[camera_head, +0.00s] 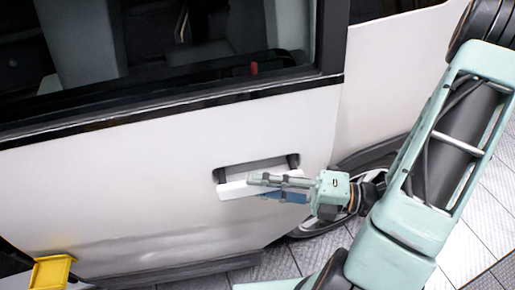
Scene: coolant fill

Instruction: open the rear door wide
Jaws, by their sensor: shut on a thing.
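The white rear door (130,185) of a vehicle fills the left and middle of the head view, with a dark window above. Its white bar handle (234,190) sits in front of a dark recess (256,165). Whether the door is fully latched or slightly ajar, I cannot tell.
A wheel (312,225) and dark wheel arch lie behind my gripper. A yellow object (52,272) is at the lower left. Tiled floor (470,245) shows at the lower right, and a dark sill runs under the door.

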